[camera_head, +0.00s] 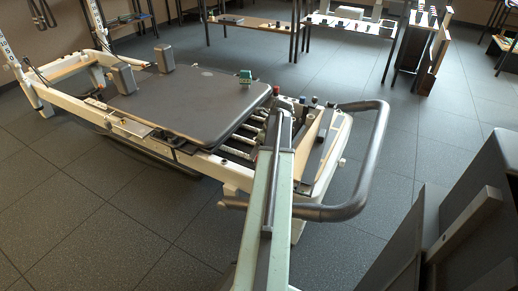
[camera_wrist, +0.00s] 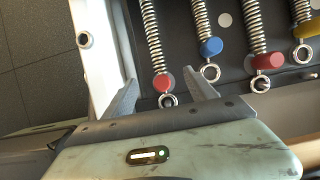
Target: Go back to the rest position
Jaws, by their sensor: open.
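My gripper (camera_wrist: 162,78) is open in the wrist view, one finger at the left and one at the right. A spring with a red sleeve (camera_wrist: 162,84) and an end ring shows between the fingers; I cannot tell whether they touch it. Springs with a blue sleeve (camera_wrist: 211,47), another red sleeve (camera_wrist: 268,61) and a yellow sleeve (camera_wrist: 306,28) lie to the right. In the head view my green arm reaches over the near end of the reformer (camera_head: 195,100), by its springs (camera_head: 246,140). The fingers are too small to make out there.
A grey tubular bar (camera_head: 372,160) curves around the reformer's right end, close to my arm. A small green object (camera_head: 245,77) stands on the dark carriage pad (camera_head: 190,105). Dark panels (camera_head: 470,215) stand at lower right. Tables (camera_head: 250,22) are at the back. Tiled floor lies open at left.

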